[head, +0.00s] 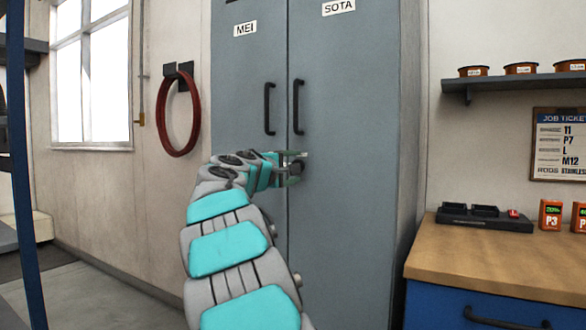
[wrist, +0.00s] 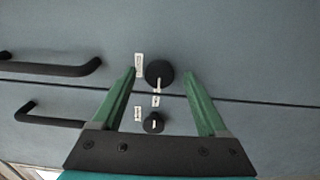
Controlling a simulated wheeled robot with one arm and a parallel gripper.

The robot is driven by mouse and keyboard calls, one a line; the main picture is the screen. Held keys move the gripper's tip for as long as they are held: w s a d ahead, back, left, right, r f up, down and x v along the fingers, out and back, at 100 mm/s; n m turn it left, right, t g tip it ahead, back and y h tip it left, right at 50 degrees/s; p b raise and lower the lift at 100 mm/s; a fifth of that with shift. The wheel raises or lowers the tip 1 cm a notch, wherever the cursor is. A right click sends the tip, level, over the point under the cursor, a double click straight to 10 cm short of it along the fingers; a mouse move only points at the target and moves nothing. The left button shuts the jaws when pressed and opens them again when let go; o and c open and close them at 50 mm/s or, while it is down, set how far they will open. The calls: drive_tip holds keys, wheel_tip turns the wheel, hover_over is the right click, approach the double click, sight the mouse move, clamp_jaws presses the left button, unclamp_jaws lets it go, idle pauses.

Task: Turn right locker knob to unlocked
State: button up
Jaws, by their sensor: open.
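The right locker knob (wrist: 158,72) is a round black knob with a white pointer line, on the right door near the seam. In the wrist view its pointer faces down, toward a small white label (wrist: 156,101); another label (wrist: 139,65) is left of it. My gripper (wrist: 160,74) is open, its green fingers on either side of this knob with gaps showing. In the head view my gripper (head: 294,161) is at the right door, partly hiding the knob. The left locker's smaller-looking knob (wrist: 154,123) sits below it in the wrist view.
The grey locker has a left door labelled MEI (head: 245,29) and a right door labelled SOTA (head: 338,7). Black handles (head: 269,108) (head: 299,106) are above the knobs. A wooden-topped bench (head: 500,258) stands at right. A red hose ring (head: 178,113) hangs at left.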

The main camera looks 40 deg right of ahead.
drive_tip(key=shift+a, duration=0.1)
drive_tip(key=b+v, duration=0.1)
drive_tip(key=v, duration=0.6)
drive_tip(key=shift+s+a, duration=0.15)
drive_tip(key=shift+a, duration=0.15)
drive_tip(key=shift+f, duration=0.1)
